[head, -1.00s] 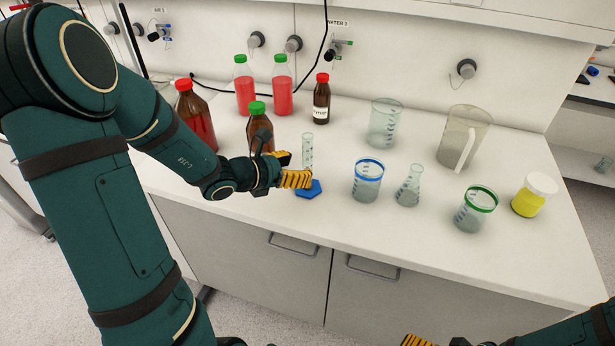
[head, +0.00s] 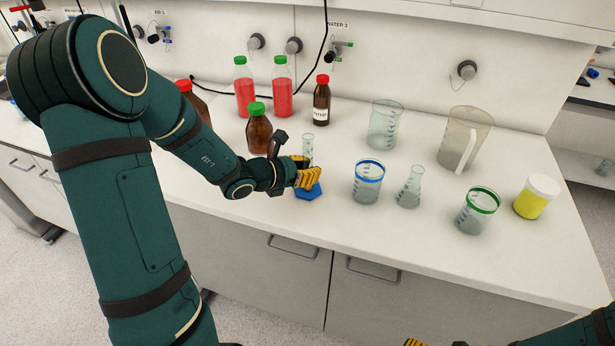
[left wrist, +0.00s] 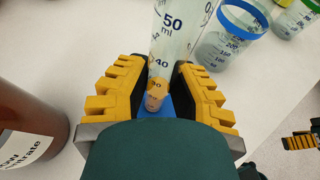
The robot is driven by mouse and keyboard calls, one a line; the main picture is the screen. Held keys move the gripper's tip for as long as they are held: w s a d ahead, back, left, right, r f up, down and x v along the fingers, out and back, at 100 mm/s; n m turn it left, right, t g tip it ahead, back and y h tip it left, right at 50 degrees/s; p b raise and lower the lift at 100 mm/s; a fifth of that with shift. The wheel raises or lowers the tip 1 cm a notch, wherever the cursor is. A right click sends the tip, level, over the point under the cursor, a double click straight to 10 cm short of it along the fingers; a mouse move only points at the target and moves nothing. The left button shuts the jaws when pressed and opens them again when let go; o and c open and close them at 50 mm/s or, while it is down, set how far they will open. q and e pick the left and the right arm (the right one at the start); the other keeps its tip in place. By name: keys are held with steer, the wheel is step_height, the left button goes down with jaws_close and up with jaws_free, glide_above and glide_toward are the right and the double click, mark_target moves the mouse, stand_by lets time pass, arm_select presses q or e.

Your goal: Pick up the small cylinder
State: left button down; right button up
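The small cylinder (head: 308,146) is a clear graduated tube on a blue hexagonal base (head: 308,194), standing upright on the bench. My left gripper (head: 307,174) is low at its side, with fingers around the tube. In the left wrist view the cylinder (left wrist: 172,45) stands between the two yellow fingers of the left gripper (left wrist: 163,85). Blue base shows between the dark pads, and the fingers look open, not clamped. The gripper hides the cylinder's middle in the head view. My right gripper (head: 415,342) shows only as a yellow tip at the bottom edge.
A brown green-capped bottle (head: 258,130) stands close behind-left of the left gripper. A blue-rimmed beaker (head: 368,184) and a flask (head: 409,190) stand right of the cylinder. Red bottles (head: 281,90) stand behind. The bench front (head: 300,222) is clear.

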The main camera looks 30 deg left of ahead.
mark_target(310, 135)
arm_select(q)
step_height(310, 135, up, 10)
steer(key=p, duration=0.3)
stand_by(0.3)
stand_by(0.4)
